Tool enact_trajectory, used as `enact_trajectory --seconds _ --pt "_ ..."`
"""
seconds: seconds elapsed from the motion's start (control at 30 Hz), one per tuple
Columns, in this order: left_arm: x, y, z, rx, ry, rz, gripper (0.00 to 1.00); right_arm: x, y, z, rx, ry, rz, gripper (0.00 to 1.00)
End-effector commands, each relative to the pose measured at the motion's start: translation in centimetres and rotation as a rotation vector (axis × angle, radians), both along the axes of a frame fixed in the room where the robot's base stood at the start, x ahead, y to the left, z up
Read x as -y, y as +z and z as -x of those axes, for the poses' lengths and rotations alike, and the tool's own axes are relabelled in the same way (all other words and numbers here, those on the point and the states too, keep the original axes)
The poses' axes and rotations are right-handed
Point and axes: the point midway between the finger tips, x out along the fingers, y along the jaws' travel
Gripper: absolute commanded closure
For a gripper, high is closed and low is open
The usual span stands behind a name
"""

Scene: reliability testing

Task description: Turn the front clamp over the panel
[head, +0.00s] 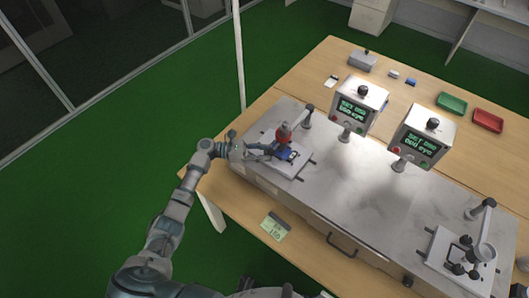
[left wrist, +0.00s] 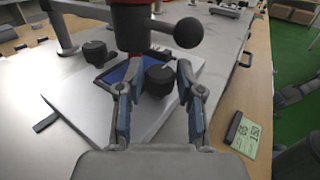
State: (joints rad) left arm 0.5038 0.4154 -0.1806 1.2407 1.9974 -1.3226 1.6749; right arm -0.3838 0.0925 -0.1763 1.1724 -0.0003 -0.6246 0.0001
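The white fixture plate (head: 297,170) lies at the left end of the grey bench top. A blue panel (left wrist: 117,73) sits on it in a dark frame, partly hidden by a red and black press head (head: 283,133) above. In the left wrist view, a round black clamp knob (left wrist: 160,79) stands at the panel's near edge; I take it for the front clamp. A second black knob (left wrist: 95,50) stands at the far left of the panel. My left gripper (left wrist: 159,72) is open, its blue-padded fingers on either side of the near knob, with small gaps showing. My right gripper is not in view.
Two display boxes (head: 357,107) (head: 422,137) stand on posts along the bench. A second fixture (head: 459,258) is at the far right. Green (head: 452,103) and red (head: 488,120) trays lie on the wooden table behind. The press arm is close above my left fingers.

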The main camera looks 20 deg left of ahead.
Motion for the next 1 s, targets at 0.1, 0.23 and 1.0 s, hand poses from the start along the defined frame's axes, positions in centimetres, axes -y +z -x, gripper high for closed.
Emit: enact_trajectory --seconds 0.1,0.23,1.0 --pt "0.0 0.0 0.0 0.001 0.0 0.0 0.42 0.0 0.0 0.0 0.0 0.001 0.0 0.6" --pt "0.0 0.0 0.0 0.001 0.001 0.001 0.42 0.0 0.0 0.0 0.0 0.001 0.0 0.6" --pt "-10.9 -0.2 2.3 -0.001 0.002 -0.001 0.42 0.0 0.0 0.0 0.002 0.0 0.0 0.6"
